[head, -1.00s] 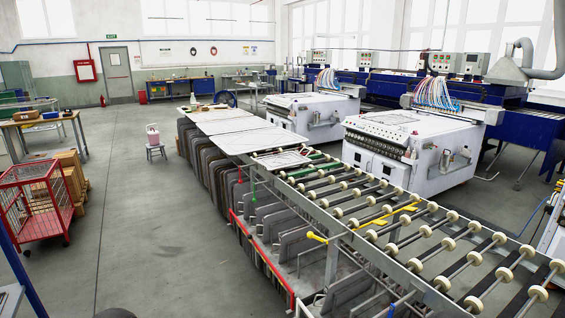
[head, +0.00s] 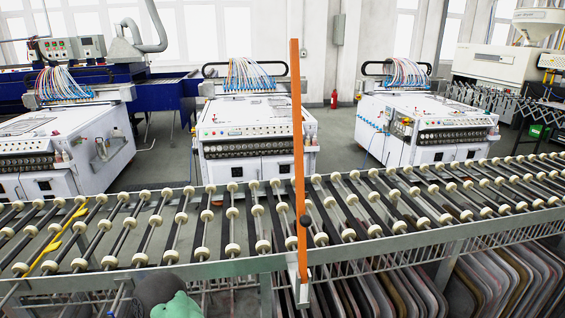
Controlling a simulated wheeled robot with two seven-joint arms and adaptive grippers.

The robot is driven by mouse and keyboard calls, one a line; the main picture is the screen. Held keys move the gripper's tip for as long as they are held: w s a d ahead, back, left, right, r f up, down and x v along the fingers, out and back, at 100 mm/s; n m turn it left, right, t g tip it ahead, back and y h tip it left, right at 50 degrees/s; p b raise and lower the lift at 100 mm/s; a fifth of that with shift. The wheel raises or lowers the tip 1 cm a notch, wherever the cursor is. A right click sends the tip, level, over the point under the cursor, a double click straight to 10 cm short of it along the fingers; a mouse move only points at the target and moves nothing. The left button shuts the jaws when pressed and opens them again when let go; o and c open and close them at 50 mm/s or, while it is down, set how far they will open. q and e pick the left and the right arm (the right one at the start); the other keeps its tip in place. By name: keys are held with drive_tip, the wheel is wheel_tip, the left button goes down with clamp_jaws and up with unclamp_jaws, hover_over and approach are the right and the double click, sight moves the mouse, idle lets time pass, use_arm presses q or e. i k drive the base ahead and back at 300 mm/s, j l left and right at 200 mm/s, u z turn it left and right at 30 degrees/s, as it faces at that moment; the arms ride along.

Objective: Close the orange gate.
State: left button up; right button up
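The orange gate (head: 298,150) is a long, thin bar that stands upright near the middle of the head view. Its lower end meets a pale metal bracket (head: 299,281) on the near rail of the roller conveyor (head: 400,240). A dark round knob (head: 305,221) shows on the bar's lower part. Neither of my grippers shows in the view, so their state and distance from the gate are hidden.
White machines with hose bundles (head: 255,130) stand behind the conveyor. Yellow pieces (head: 58,237) lie among the rollers at left. Grey panels (head: 500,280) are racked below at right. A dark rounded shape with green shows at the bottom left, unclear.

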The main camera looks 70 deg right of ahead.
sight(304, 221)
drive_tip(key=z, duration=2.45)
